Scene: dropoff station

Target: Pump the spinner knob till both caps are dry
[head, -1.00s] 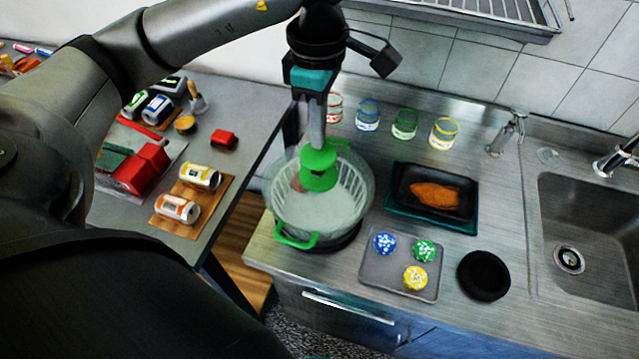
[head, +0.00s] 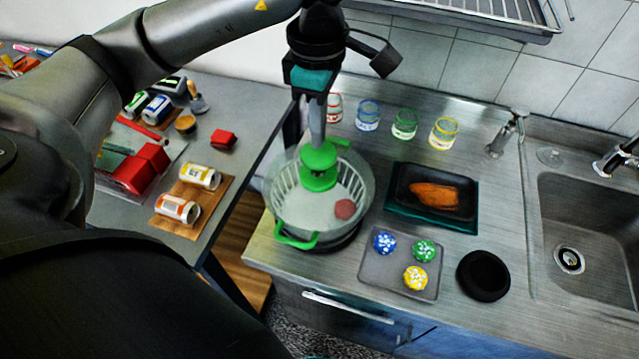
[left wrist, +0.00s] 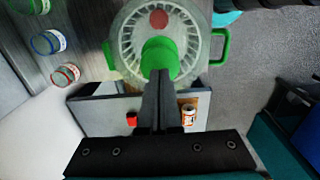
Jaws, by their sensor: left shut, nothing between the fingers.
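The spinner is a clear bowl (head: 362,200) with a white slatted basket (head: 284,192) inside and green handles (head: 296,241). Its green knob (head: 319,166) stands upright over the middle of the basket; it also shows in the left wrist view (left wrist: 158,55). My left gripper (head: 318,140) is shut and empty, fingers pointing down at the knob's top, at or touching it; its fingertips show in the left wrist view (left wrist: 158,76). One reddish round cap (head: 345,209) lies in the basket at its front right; it also shows in the left wrist view (left wrist: 158,19). I see no second cap. My right gripper is not in view.
Right of the spinner are a grey tray (head: 372,275) with blue, green and yellow caps, a black dish (head: 400,172) with an orange piece, and a black disc (head: 483,275). Several glasses (head: 405,124) stand behind. A sink (head: 590,230) is at right; cans (head: 200,177) are at left.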

